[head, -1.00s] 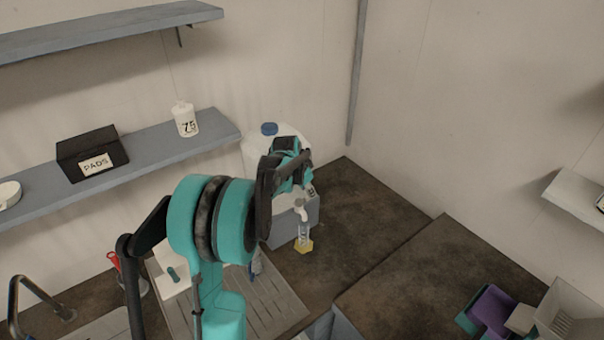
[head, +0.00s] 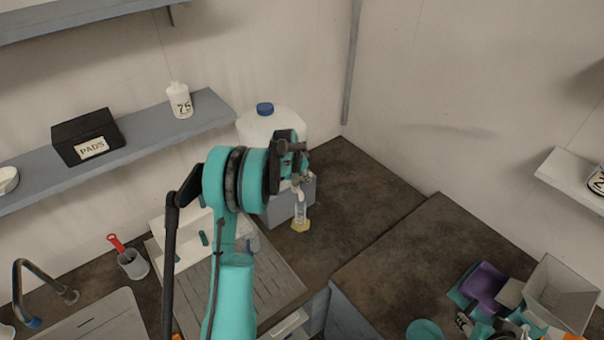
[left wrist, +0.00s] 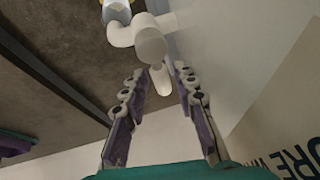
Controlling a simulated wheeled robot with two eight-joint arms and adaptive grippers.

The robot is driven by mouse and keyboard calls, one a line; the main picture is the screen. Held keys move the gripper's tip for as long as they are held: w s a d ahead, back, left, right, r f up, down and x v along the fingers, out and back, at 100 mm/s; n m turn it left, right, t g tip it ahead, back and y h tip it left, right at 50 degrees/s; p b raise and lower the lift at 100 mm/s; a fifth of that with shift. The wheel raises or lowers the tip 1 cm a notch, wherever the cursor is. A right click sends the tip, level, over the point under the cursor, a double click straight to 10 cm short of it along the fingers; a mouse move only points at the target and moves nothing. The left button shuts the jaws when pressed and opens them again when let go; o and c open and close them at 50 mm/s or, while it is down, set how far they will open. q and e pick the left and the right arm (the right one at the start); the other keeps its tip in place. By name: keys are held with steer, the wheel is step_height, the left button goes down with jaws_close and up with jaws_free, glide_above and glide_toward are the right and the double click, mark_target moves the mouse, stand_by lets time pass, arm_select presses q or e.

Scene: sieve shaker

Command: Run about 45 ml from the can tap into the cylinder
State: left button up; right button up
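The white can (head: 270,128) with a blue cap stands on a grey-blue block (head: 283,207) in the back corner. Its white tap (head: 297,183) points out over the clear cylinder (head: 300,212), which stands upright on a yellow foot below. In the left wrist view the tap (left wrist: 150,42) is ahead of my left gripper (left wrist: 160,77). That gripper is open, with the tap's narrow white lever (left wrist: 161,82) between its fingertips, apparently untouched. The cylinder (left wrist: 117,10) is cut off at the top there. The liquid level is too small to read. Teal and dark parts, probably my right gripper (head: 490,325), show at the bottom edge.
A slatted drainboard (head: 250,285) and a sink tap (head: 40,285) lie left. Purple and grey trays (head: 562,290) stand at the right. A shelf holds a PADS box (head: 85,137) and a white bottle (head: 180,100). The counter right of the cylinder is clear.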

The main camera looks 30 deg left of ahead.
arm_select(q)
steer(key=shift+c, duration=0.3)
jaws_close()
